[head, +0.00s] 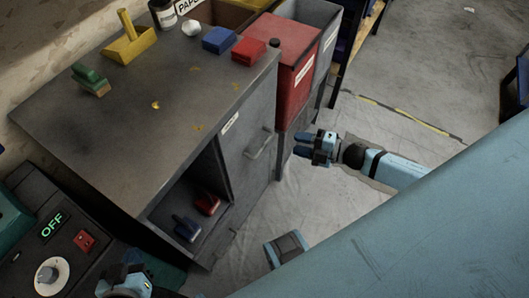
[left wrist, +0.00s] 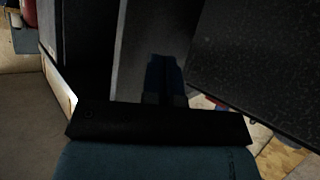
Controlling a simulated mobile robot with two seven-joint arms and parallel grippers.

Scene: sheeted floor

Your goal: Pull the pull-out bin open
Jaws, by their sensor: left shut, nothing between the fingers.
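The grey cabinet has a tall grey front panel (head: 248,150) with a small white label and a bar handle (head: 262,144). This looks like the pull-out bin; its front appears flush with the cabinet. My left gripper (head: 122,274) is low at the left, in front of the cabinet and apart from the handle. Its shut, empty fingers also show in the dark left wrist view (left wrist: 165,78). My right gripper (head: 304,145) is to the right of the handle, apart from it, with its fingers spread and nothing between them.
Red and blue items lie in the open compartment (head: 188,218). A yellow dustpan-like tool (head: 128,44), a green brush (head: 90,80) and blocks stand on top. A red bin (head: 285,62) stands behind. A control panel (head: 62,240) reads OFF. Sheeted floor (head: 290,205) is mostly clear.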

